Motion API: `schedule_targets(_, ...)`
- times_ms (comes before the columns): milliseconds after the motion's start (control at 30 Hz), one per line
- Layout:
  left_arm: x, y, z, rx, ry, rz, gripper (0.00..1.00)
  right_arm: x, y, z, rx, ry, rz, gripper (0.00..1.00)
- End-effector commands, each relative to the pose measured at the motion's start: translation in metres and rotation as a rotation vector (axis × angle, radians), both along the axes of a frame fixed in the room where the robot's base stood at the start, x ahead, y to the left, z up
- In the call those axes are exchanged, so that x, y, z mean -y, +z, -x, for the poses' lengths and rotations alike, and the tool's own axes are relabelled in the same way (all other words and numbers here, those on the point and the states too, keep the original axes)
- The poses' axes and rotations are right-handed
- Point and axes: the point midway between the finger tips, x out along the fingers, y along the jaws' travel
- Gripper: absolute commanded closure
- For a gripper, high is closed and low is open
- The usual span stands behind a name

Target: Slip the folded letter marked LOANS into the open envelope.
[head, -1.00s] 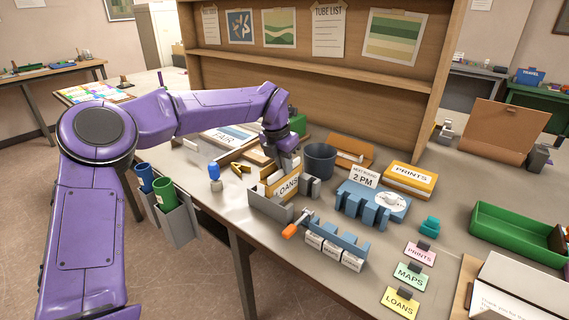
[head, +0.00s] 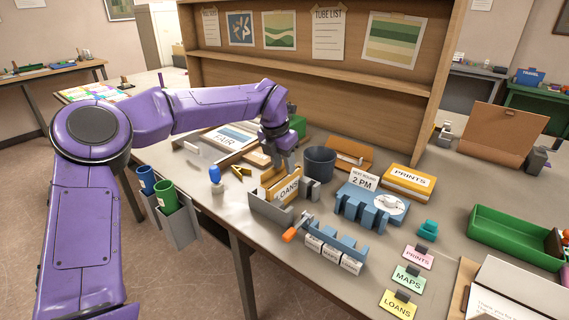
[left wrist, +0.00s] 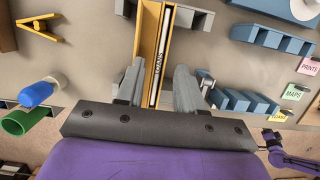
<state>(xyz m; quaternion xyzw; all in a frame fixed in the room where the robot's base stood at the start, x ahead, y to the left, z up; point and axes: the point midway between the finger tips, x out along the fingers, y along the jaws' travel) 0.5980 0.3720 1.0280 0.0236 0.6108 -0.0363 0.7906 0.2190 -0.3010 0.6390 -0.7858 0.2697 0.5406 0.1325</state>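The folded letter marked LOANS (head: 287,190) stands upright in the open yellow envelope (head: 270,177), which sits in a grey stand (head: 268,211). In the left wrist view, the letter's white edge (left wrist: 155,75) lies between the envelope's two yellow walls (left wrist: 143,45). How deep the letter sits is hard to tell. My left gripper (head: 285,163) is directly above the letter. Its fingers (left wrist: 159,92) are spread on either side, apart from the letter, and hold nothing. My right gripper (left wrist: 272,138) shows small at the right of the left wrist view; its fingers cannot be made out.
A dark cup (head: 319,162) stands behind the stand, right of my left gripper. A blue rack (head: 337,240) and an orange-handled tool (head: 294,231) are close in front. A blue bottle (head: 215,176) stands left. Coloured cards (head: 408,277) lie front right.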

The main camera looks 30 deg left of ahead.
Motion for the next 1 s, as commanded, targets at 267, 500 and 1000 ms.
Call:
schedule_targets(267,0.0,0.026,0.006,0.0,0.0,0.001,0.63,0.0,0.021,0.0,0.0,0.0,0.0,0.57)
schedule_targets(500,-0.001,0.046,0.011,0.0,0.001,0.002,0.63,0.0,0.035,0.0,0.0,0.0,0.0,0.57)
schedule_targets(1000,-0.002,0.065,0.016,0.004,0.002,0.001,0.63,0.0,0.032,0.0,0.0,0.0,0.0,0.57)
